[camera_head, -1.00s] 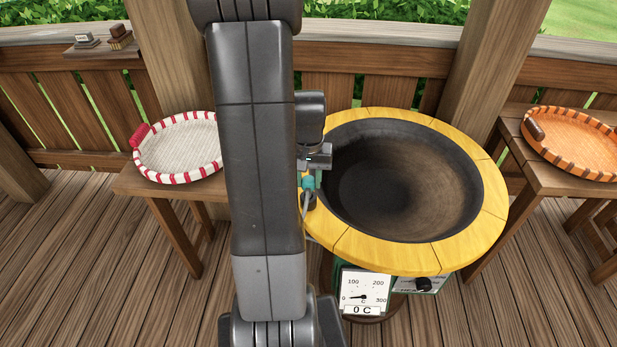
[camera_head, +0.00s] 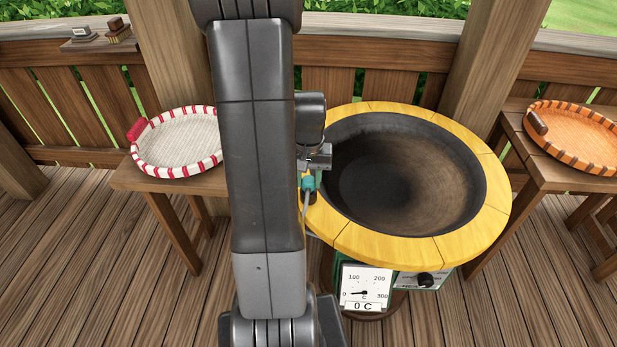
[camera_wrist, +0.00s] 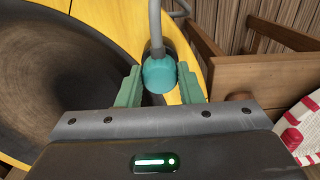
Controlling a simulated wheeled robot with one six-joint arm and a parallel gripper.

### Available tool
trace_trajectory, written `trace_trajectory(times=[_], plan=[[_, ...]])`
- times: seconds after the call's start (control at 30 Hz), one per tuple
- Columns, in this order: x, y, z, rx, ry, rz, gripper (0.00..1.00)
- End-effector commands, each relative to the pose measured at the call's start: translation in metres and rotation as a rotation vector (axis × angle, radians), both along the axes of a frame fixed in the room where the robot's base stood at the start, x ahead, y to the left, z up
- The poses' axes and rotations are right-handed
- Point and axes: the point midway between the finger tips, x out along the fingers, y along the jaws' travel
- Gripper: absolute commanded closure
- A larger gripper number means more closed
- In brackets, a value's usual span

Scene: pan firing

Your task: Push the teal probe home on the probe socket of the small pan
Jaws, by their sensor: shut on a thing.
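The teal probe (camera_head: 308,184) is at the left part of the yellow rim (camera_head: 365,247) around the dark pan (camera_head: 405,185). In the wrist view the probe (camera_wrist: 159,76) sits between the green fingers of my gripper (camera_wrist: 160,82), which is shut on it. A grey cable runs from the probe. A small dark piece (camera_head: 311,197) shows just under the probe at the rim; it may be the probe socket. The probe hides most of it, and I cannot tell whether the two are fully joined.
A dial (camera_head: 364,288) reading 0 C and a black knob (camera_head: 425,279) are under the pan. A red-and-white tray (camera_head: 177,170) stands on a wooden table at left, an orange tray (camera_head: 580,145) on another at right. My arm blocks the middle.

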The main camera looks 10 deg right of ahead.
Motion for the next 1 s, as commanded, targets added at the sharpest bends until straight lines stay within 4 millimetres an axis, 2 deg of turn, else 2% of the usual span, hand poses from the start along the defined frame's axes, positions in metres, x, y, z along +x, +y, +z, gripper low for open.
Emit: trace_trajectory(times=[0.13,0.17,0.27,0.3,0.67,0.83,1.0], plan=[[0.000,0.000,-0.005,0.000,0.000,0.000,0.90],[0.000,0.000,-0.005,0.000,0.000,0.000,0.65],[0.000,0.000,-0.004,0.000,0.000,0.000,0.45],[0.000,0.000,-0.004,0.000,0.000,0.000,0.42],[0.000,0.000,0.001,-0.001,-0.002,0.000,0.42],[0.001,0.000,0.026,-0.001,-0.006,0.000,0.42],[0.001,0.000,0.067,-0.001,-0.007,0.000,0.42]])
